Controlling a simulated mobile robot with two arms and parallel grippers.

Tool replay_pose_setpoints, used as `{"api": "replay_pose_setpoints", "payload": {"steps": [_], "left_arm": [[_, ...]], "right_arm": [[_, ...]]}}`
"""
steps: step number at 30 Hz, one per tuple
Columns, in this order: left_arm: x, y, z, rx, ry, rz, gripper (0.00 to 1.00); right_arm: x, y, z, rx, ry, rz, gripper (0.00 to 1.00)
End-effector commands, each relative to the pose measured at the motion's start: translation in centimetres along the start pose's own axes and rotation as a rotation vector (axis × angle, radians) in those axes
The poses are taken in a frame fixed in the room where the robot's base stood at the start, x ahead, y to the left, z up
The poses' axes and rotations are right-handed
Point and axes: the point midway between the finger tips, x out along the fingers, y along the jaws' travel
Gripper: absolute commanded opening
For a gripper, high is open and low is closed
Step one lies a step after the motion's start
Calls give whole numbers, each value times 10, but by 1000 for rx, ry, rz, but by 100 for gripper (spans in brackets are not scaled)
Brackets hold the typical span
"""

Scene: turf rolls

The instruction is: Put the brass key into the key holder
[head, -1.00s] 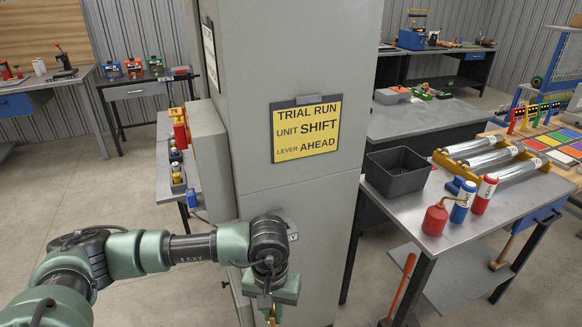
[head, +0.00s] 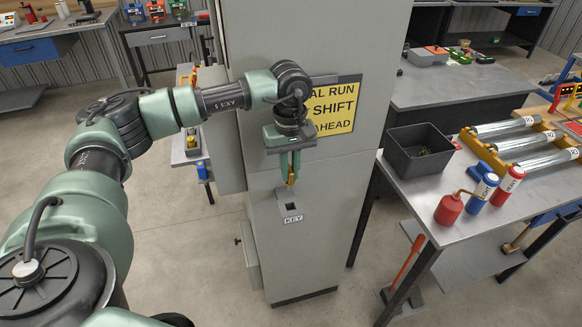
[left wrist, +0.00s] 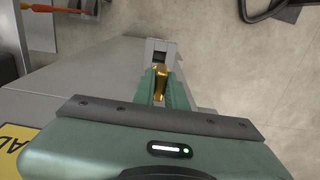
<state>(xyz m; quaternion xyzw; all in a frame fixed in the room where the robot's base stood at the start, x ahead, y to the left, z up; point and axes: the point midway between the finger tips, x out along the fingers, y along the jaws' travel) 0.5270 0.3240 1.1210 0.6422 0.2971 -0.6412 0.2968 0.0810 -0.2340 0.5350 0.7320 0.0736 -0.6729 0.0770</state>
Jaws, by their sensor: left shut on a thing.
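The brass key (head: 291,179) is between the fingers of my left gripper (head: 290,176), which is shut on it and points down. The key also shows as a gold piece between the green fingers in the left wrist view (left wrist: 160,84). The key holder (head: 306,207) is a grey box labelled KEY on the front of the grey cabinet, with a dark opening in its sloped top. The key is above this opening in the head view, seemingly apart from it. The holder also shows past the fingertips in the left wrist view (left wrist: 161,45). My right gripper is not in view.
The tall grey cabinet (head: 330,235) carries a yellow sign (head: 335,107), partly behind my left arm. To the right, a metal table (head: 405,185) holds a dark bin (head: 418,150), a red oil can (head: 448,209) and cylinders. Open floor lies left of the cabinet.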

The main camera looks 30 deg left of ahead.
Motion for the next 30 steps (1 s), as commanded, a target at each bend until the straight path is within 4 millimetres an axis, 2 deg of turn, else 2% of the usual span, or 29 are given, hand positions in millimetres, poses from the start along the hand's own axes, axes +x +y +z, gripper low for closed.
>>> {"api": "replay_pose_setpoints", "payload": {"steps": [8,24,30], "left_arm": [[3,0,1,2,2,1,0],[51,0,1,2,1,1,0],[58,0,1,2,2,1,0]], "right_arm": [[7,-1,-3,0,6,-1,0],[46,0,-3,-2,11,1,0],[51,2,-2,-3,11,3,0]]}}
